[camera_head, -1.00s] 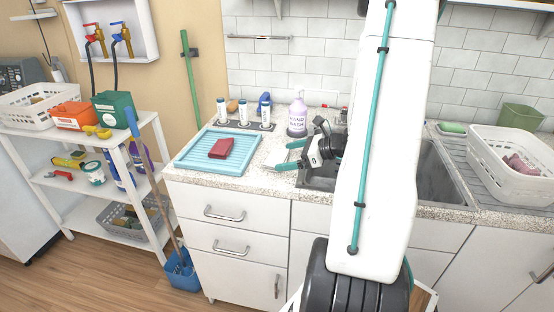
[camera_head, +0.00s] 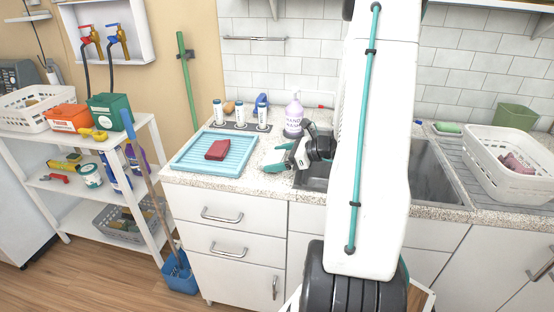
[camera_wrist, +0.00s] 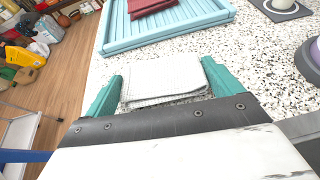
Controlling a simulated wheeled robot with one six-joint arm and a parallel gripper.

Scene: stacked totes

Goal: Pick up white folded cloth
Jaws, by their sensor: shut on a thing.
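The white folded cloth (camera_wrist: 164,80) shows in the wrist view, between the two teal fingers of my gripper (camera_wrist: 163,88), with a finger against each side. It lies at or just above the speckled counter; I cannot tell whether it touches. My gripper is shut on it. In the head view my gripper (camera_head: 279,159) is low over the counter, left of the sink, and the cloth is hard to make out there.
A light blue tray (camera_head: 185,160) with a red folded cloth (camera_head: 217,150) stands left of my gripper. A hand-wash bottle (camera_head: 293,118) and several small white containers stand behind. The sink (camera_head: 425,178) and a white basket (camera_head: 490,170) are to the right.

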